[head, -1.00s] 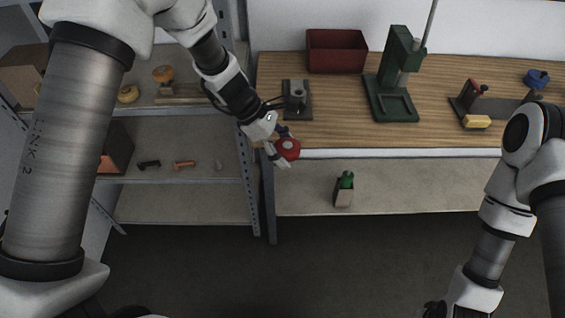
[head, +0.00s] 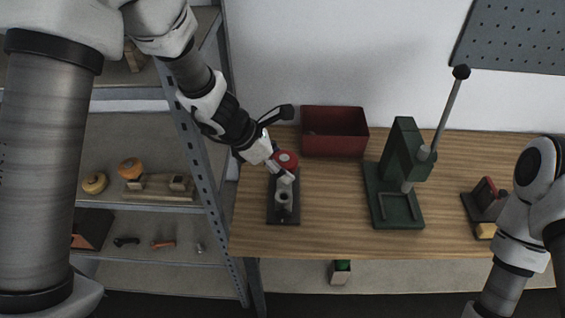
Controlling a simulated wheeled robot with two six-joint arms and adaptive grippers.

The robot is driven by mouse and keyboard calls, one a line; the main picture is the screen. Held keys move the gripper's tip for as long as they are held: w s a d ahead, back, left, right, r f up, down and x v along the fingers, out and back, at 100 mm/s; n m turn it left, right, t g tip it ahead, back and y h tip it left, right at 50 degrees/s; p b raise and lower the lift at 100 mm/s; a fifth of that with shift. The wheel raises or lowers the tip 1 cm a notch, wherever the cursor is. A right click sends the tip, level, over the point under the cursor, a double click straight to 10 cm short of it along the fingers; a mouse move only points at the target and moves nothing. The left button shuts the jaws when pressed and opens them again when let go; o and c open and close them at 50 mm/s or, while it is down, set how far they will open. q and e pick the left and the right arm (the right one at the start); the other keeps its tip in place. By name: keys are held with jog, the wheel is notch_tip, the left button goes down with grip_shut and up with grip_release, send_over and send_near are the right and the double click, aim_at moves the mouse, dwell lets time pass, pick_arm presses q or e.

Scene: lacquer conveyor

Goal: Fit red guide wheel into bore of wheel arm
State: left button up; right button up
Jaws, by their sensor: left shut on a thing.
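The red guide wheel (head: 288,157) is held in my left gripper (head: 279,168), which is shut on it. The fingers partly cover the wheel. The wheel arm (head: 284,197) is a grey metal block with a round dark bore, on a black base plate (head: 284,219) at the table's left end. In the picture the wheel and fingertips are just above and behind the bore and overlap the upper part of the fixture. I cannot tell the height gap or whether they touch. My right gripper is out of view; only its arm shows at the right.
A red bin (head: 334,143) stands at the back of the wooden table (head: 330,215). A green lever press (head: 399,170) stands right of the fixture. A black fixture with a yellow block (head: 486,231) is further right. A metal shelf (head: 140,205) stands close on the left.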

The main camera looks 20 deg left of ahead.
pick_arm(q)
jog(key=b, duration=0.5)
send_over(289, 195)
jog(key=a, duration=0.2)
jog(key=f, duration=0.5)
jog(key=shift+s+d+f, duration=0.1)
jog(key=shift+s+d, duration=0.05)
jog(key=shift+s, duration=0.25)
jog(key=shift+s, duration=0.1)
jog(key=shift+b, duration=0.35)
jog(key=shift+f, duration=0.1)
dwell(0.4)
jog(key=shift+f+b, duration=0.35)
jog(key=shift+b, duration=0.1)
jog(key=shift+f+b, duration=1.65)
jog(key=shift+b, duration=0.05)
